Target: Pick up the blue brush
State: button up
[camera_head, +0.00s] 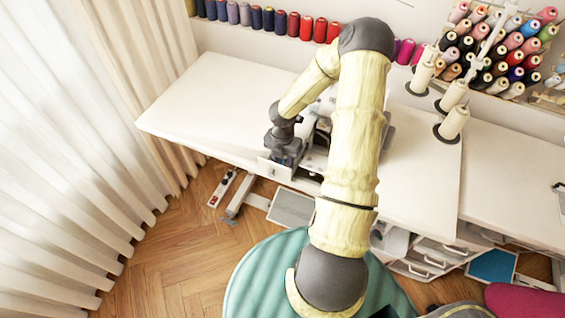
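I cannot make out a blue brush in the head view; my arm hides part of the table and floor. My gripper (284,158) is at the front edge of the white table (200,98), left of my forearm. Its dark end points down, and its fingers are too small and covered to tell whether they are open or shut. I cannot see anything held in it.
A partly hidden sewing machine (318,130) stands behind my gripper. Thread cones (454,122) stand on the right of the table, with spool racks (500,50) behind. A power strip (223,188) lies on the floor. A green round seat (250,285) is in front. The left tabletop is clear.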

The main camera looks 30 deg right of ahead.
aim_at(283, 161)
jog(key=shift+c, duration=0.4)
grip_shut()
notch_tip(283, 161, up, 10)
jog(key=shift+p, duration=0.45)
dwell(0.6)
